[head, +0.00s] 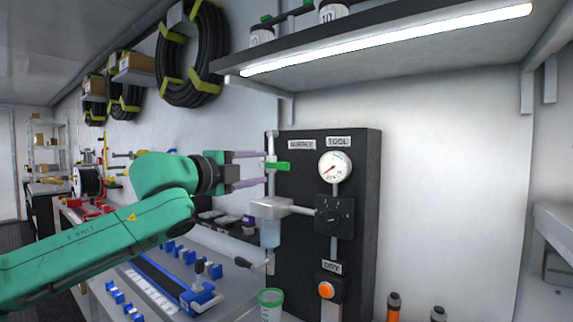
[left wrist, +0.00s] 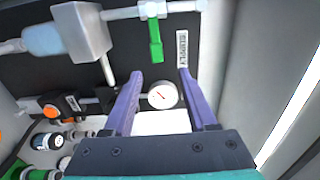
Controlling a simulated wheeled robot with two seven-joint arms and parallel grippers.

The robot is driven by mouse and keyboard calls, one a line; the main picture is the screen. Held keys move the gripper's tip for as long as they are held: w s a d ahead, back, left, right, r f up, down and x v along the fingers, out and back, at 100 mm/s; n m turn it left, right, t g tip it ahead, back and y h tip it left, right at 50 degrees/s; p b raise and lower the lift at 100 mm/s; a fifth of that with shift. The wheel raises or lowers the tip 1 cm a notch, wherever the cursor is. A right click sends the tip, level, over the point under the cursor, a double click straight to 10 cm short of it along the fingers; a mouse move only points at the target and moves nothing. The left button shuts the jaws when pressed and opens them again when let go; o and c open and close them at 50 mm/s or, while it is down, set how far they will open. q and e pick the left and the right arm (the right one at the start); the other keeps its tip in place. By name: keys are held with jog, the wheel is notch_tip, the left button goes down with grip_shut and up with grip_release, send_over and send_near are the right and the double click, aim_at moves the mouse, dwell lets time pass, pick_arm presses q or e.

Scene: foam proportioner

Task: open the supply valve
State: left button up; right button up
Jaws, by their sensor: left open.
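The supply valve's green handle (head: 278,165) is on a thin vertical pipe at the left of the black panel (head: 364,180), near the SUPPLY label (head: 301,145). In the head view it points sideways, across the pipe. In the left wrist view the green handle (left wrist: 155,42) shows just beyond the fingertips, in line with the gap but nearer the left finger. My left gripper (head: 264,169) is open and empty, its purple fingers one above the other, close to the handle. The open fingers also show in the left wrist view (left wrist: 161,75). My right gripper is not in view.
A pressure gauge (head: 335,167), a black knob box (head: 335,216) and an orange button (head: 327,290) are on the panel. A grey filter block (head: 269,207) is below the valve. A lit shelf (head: 390,45) overhangs the panel. A green-rimmed cup (head: 271,299) stands below.

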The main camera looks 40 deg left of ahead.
aim_at(281, 167)
pick_arm(q)
jog(key=w+p, duration=0.1)
jog(key=w, duration=0.2)
jog(key=w+p, duration=0.1)
jog(key=w, duration=0.1)
jog(key=shift+w+a+p, duration=0.35)
jog(key=shift+a, duration=0.05)
jog(key=w+p, duration=0.4)
jog(key=p, duration=0.1)
jog(key=shift+a+r+p, duration=0.1)
jog(key=shift+p, duration=0.2)
jog(key=shift+w, duration=0.3)
jog(key=shift+w+f, duration=0.15)
jog(key=shift+f, duration=0.25)
grip_shut()
